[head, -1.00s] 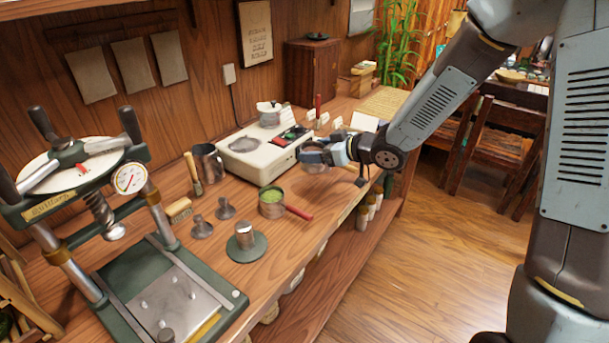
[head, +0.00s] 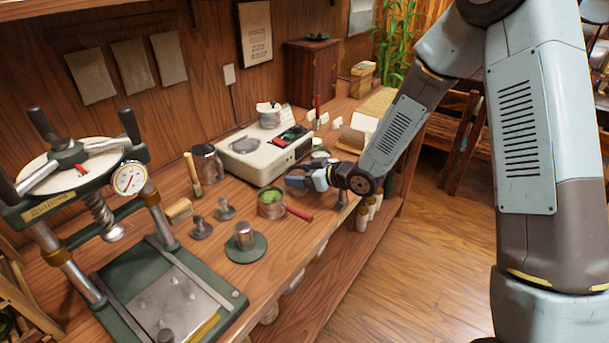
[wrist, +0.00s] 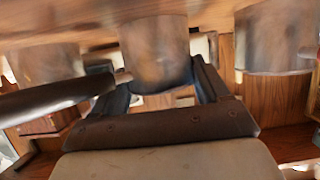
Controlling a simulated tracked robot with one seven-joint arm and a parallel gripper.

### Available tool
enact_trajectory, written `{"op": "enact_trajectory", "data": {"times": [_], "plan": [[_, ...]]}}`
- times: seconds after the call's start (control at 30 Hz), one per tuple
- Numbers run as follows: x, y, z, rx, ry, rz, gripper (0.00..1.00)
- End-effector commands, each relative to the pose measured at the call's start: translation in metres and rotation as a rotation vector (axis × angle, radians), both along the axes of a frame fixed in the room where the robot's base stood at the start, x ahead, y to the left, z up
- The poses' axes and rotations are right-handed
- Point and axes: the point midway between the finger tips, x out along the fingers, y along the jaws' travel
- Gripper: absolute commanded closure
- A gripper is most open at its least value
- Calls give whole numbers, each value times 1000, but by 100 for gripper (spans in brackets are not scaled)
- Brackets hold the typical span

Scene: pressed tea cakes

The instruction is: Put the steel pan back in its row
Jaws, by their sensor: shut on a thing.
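My gripper (head: 300,182) is shut on a steel pan. In the wrist view the pan (wrist: 155,50) shows as a blurred grey cylinder between the two fingers; in the head view my gripper mostly hides it. A dark handle (wrist: 55,99) reaches left beside it. Two similar blurred vessels stand on either side in the wrist view, one left (wrist: 45,62) and one right (wrist: 272,40). In the head view a pan with green leaf and a red handle (head: 271,210) stands left of my gripper, and a pale round rim (head: 320,156) shows behind it. I cannot tell whether the held pan touches the bench.
A white scale (head: 262,160) stands behind my gripper. A steel jug (head: 207,163), small stampers (head: 201,229) and a weight on a green disc (head: 245,243) are to the left. A large press (head: 165,290) fills the left. The bench's front edge is close.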

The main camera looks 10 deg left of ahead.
Motion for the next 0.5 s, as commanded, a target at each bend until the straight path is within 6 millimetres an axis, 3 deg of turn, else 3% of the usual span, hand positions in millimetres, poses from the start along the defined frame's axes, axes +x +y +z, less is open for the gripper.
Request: {"op": "enact_trajectory", "data": {"times": [0.2, 0.23, 0.5], "plan": [[0, 0, -1, 1, -1, 1, 65], [0, 0, -1, 0, -1, 1, 22], [0, 1, -1, 0, -1, 1, 0]]}}
